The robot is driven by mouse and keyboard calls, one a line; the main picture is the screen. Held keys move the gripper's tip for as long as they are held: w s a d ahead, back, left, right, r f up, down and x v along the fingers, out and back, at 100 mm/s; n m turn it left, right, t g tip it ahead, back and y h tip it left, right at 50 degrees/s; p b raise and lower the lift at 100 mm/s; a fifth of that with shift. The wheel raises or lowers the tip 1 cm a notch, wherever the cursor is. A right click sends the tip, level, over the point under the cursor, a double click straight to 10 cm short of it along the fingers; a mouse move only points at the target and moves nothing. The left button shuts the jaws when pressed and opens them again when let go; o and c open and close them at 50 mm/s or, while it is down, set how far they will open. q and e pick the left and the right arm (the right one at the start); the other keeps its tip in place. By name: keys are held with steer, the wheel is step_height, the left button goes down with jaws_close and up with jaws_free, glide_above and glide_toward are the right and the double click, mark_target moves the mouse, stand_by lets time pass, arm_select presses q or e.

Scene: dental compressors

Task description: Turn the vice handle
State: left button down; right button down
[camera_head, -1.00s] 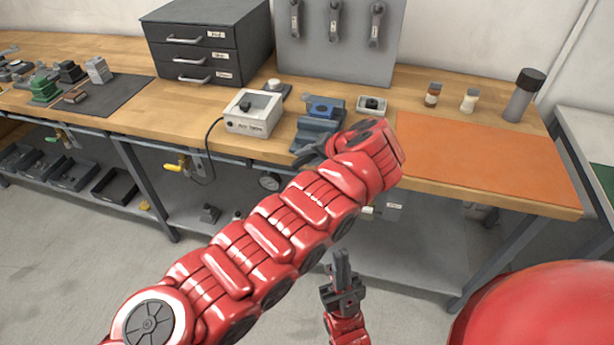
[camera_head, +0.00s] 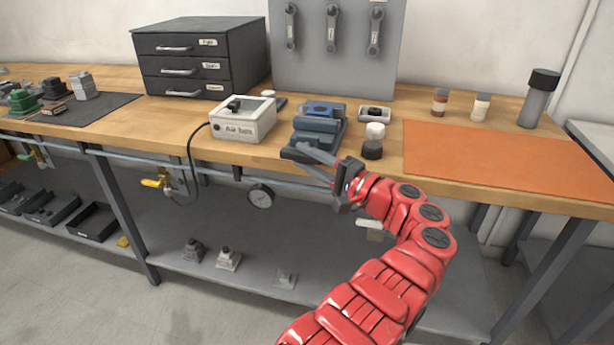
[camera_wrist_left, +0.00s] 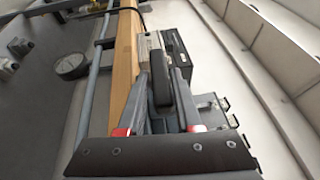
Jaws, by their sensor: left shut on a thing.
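The blue-grey vice (camera_head: 318,133) stands at the front edge of the wooden bench in the head view. My left gripper (camera_head: 308,156) reaches it from the lower right, with its fingertips at the front of the vice. In the left wrist view, the left gripper (camera_wrist_left: 165,88) has a finger on each side of a dark bar (camera_wrist_left: 160,85), which looks like the vice handle. The gripper is shut on this bar. My right gripper is not in view.
A white air box (camera_head: 243,119) stands left of the vice. A small white-and-black cylinder (camera_head: 373,148) stands close on its right, near the arm. An orange mat (camera_head: 490,155) lies further right. A gauge (camera_head: 261,196) hangs below the bench edge.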

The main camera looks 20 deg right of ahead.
arm_select(q)
steer(key=shift+f+m+t+y+b, duration=0.25)
steer(key=shift+m+t+y+b, duration=0.55)
steer(key=shift+t+b, duration=0.8)
steer(key=shift+r+b, duration=0.1)
steer(key=shift+b, duration=0.35)
steer(key=c, duration=0.7)
jaws_free()
